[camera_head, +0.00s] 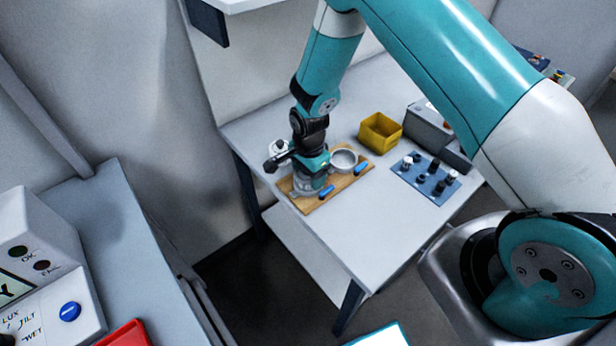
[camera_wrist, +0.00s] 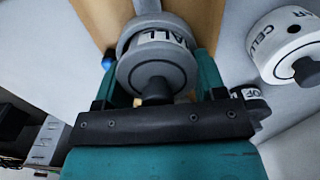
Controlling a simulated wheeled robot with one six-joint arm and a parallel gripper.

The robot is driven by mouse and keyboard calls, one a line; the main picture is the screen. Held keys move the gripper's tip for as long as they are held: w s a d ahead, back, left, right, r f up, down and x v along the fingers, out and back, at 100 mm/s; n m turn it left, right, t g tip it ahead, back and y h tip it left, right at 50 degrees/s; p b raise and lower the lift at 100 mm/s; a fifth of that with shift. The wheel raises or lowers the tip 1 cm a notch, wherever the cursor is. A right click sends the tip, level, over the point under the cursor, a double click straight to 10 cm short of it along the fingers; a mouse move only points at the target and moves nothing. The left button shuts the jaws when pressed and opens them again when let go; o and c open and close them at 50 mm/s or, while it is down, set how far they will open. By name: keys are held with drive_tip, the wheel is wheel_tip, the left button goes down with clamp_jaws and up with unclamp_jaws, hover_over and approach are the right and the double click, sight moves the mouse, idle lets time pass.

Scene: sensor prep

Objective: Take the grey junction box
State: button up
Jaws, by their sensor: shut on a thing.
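The grey junction box is a round grey body with a dark knob and a white band whose visible letters read "ALL". In the wrist view the grey junction box (camera_wrist: 132,74) sits between my two teal fingers. My gripper (camera_wrist: 155,58) is shut on it. In the head view my gripper (camera_head: 310,174) points down over the wooden board (camera_head: 322,201), and part of the grey junction box (camera_head: 302,184) shows below it. I cannot tell whether the box touches the board.
A white "CELL" cylinder (camera_wrist: 285,40) stands close beside my gripper. A round grey dish (camera_head: 343,159) and blue pieces (camera_head: 361,169) are on the board. A yellow bin (camera_head: 380,131), grey box (camera_head: 426,127) and blue mat (camera_head: 405,177) stand right. The table's front is clear.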

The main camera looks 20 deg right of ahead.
wheel_tip(320, 180, up, 20)
drive_tip(key=b, duration=0.3)
drive_tip(key=o, duration=0.9)
drive_tip(key=shift+c, duration=0.2)
drive_tip(key=c, duration=0.4)
